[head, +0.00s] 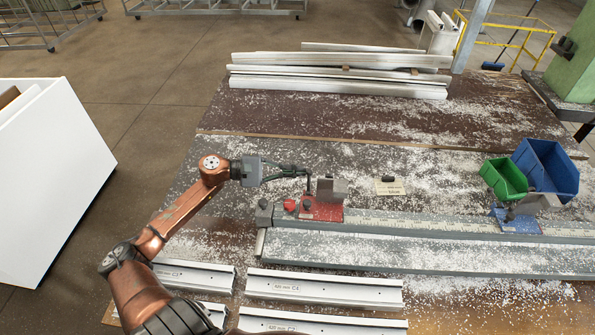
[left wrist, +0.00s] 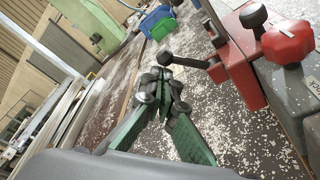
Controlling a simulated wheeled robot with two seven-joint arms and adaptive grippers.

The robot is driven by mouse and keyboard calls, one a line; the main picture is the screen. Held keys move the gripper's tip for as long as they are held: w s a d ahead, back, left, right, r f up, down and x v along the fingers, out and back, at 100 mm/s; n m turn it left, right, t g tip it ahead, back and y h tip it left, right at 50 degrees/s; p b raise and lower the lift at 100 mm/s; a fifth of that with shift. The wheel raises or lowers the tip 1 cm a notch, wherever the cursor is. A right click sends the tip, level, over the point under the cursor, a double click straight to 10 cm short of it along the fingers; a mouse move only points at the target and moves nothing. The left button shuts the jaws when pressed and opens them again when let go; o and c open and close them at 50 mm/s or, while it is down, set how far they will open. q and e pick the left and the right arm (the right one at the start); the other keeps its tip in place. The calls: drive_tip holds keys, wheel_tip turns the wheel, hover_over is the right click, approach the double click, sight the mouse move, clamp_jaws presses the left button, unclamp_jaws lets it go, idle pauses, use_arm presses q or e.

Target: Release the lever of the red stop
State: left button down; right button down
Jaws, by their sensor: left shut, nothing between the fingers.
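The red stop (head: 322,211) sits on the left part of the grey rail, with a grey block and a red knob (head: 290,205). In the left wrist view the red stop (left wrist: 241,72) is at the right, with its red knob (left wrist: 288,42) beside it. A black lever (left wrist: 190,61) with a round end sticks out from the stop toward my fingers. My left gripper (head: 299,172) is shut and empty, just left of and above the stop. In the left wrist view its fingertips (left wrist: 160,86) are close to the lever end; contact cannot be told. My right gripper is not in view.
A blue stop (head: 516,222) sits farther right on the rail (head: 420,222). Green (head: 503,178) and blue (head: 548,167) bins stand behind it. A small label (head: 389,188) lies behind the rail. Labelled profiles (head: 325,288) lie in front; long bars (head: 340,82) lie at the back. Chips litter the bench.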

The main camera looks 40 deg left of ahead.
use_arm(q)
drive_tip(key=v, duration=1.2)
